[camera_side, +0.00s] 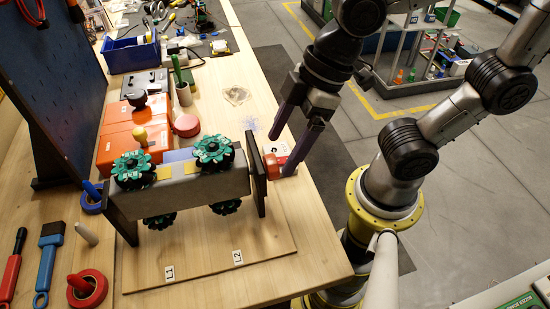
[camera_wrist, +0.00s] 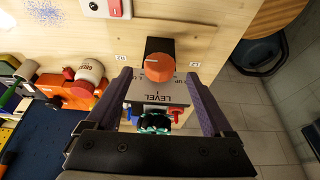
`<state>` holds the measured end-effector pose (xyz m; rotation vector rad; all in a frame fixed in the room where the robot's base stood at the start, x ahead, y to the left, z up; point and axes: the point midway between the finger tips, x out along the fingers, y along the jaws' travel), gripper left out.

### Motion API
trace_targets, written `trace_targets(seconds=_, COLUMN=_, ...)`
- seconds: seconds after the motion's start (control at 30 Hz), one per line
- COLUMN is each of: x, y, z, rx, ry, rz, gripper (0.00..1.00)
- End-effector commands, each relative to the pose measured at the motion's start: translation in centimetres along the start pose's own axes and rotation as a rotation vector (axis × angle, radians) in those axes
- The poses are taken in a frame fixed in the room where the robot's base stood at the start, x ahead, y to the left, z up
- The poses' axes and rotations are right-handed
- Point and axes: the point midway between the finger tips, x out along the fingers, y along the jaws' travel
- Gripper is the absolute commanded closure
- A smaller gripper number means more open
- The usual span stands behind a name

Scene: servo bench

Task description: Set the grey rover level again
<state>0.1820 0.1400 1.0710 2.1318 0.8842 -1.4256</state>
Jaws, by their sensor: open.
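The grey rover (camera_side: 190,190) has teal-hubbed wheels and is held between two dark end posts on a wooden board. Two wheels face up and two show below its body. An orange-red round knob (camera_side: 271,166) is at the right post; in the wrist view the knob (camera_wrist: 158,68) has a black part behind it and a plate (camera_wrist: 157,92) reading LEVEL and UP beside it. My gripper (camera_side: 280,155) is open, its two purple fingers either side of the knob. I cannot tell whether they touch it. In the wrist view, a teal wheel (camera_wrist: 155,122) shows between the finger bases.
A white and red switch (camera_wrist: 107,8) lies beyond the knob. An orange box (camera_side: 120,145), a red disc (camera_side: 186,125) and a blue bin (camera_side: 132,52) stand behind the rover. A tape roll (camera_side: 87,289) and brush (camera_side: 48,262) lie at left.

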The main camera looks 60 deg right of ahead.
Motion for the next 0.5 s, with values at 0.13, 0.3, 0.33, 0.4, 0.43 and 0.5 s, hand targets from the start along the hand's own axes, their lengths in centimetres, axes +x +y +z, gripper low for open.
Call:
trace_targets(seconds=0.13, x=2.4, y=0.0, z=0.1, rx=0.0, ry=-0.005, rz=-0.001, gripper=0.14)
trace_targets(seconds=0.3, x=4.0, y=0.0, z=0.0, rx=0.0, ry=-0.002, rz=0.0, gripper=0.14)
trace_targets(seconds=0.33, x=4.1, y=0.0, z=0.0, rx=0.0, ry=-0.001, rz=0.0, gripper=0.14)
trace_targets(seconds=0.4, x=4.3, y=0.0, z=0.0, rx=0.0, ry=0.0, rz=0.0, gripper=0.14)
trace_targets(seconds=0.43, x=4.4, y=0.0, z=0.0, rx=0.0, ry=0.0, rz=0.0, gripper=0.14)
trace_targets(seconds=0.5, x=4.4, y=0.0, z=0.0, rx=0.0, ry=0.0, rz=0.0, gripper=0.14)
